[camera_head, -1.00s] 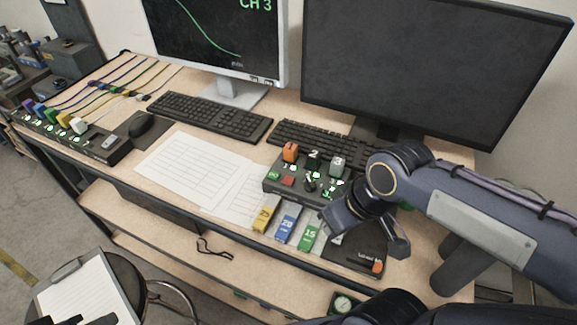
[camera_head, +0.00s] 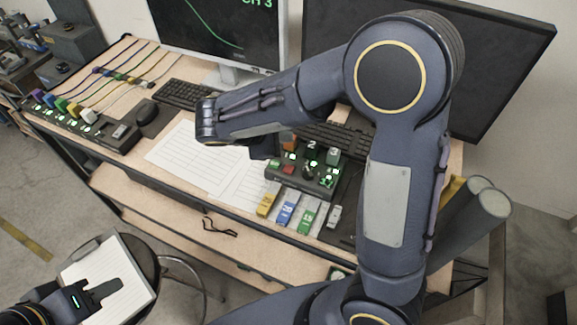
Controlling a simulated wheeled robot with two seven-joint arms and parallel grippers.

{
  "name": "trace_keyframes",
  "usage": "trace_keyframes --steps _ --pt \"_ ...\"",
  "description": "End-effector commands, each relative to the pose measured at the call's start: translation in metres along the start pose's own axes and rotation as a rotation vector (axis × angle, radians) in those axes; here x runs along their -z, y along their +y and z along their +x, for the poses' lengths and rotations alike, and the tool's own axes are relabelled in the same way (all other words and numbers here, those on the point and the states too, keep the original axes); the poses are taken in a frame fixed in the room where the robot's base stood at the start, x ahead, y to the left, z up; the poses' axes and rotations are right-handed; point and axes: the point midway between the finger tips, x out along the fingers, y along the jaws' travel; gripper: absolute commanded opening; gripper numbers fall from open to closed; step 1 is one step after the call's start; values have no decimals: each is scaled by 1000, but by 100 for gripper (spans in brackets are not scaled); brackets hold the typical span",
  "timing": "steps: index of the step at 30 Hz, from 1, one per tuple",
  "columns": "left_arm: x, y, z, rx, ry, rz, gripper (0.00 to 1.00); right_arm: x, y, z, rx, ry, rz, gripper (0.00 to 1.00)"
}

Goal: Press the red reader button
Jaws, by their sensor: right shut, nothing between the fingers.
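The red button (camera_head: 288,169) is a small red square on the front left of a dark control box (camera_head: 328,186) on the desk. It is uncovered. My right arm crosses above the box, with its forearm reaching left. My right gripper (camera_head: 264,148) shows only as a dark piece below the forearm, up and left of the red button; it is shut and empty, and mostly hidden. I cannot tell whether it touches anything. My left gripper (camera_head: 101,291) is low at the left, over the clipboard, far from the box; its jaw opening is unclear.
Yellow (camera_head: 267,203), blue (camera_head: 287,211) and green (camera_head: 307,216) tags lie in front. Paper sheets (camera_head: 190,157) lie left. Monitors and keyboards (camera_head: 184,94) stand behind. A clipboard (camera_head: 128,268) rests on a stool.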

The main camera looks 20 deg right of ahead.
Motion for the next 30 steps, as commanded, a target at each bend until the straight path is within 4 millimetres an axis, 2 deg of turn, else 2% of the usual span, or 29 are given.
trace_keyframes --steps 11,24,30 --pt "-4 -4 8 0 0 0 36 5 -6 8 3 1 1 0" --pt "-24 -22 47 0 0 0 36 35 -37 49 4 1 1 0" --pt "-29 -27 58 0 0 0 36 44 -45 61 4 1 1 0"
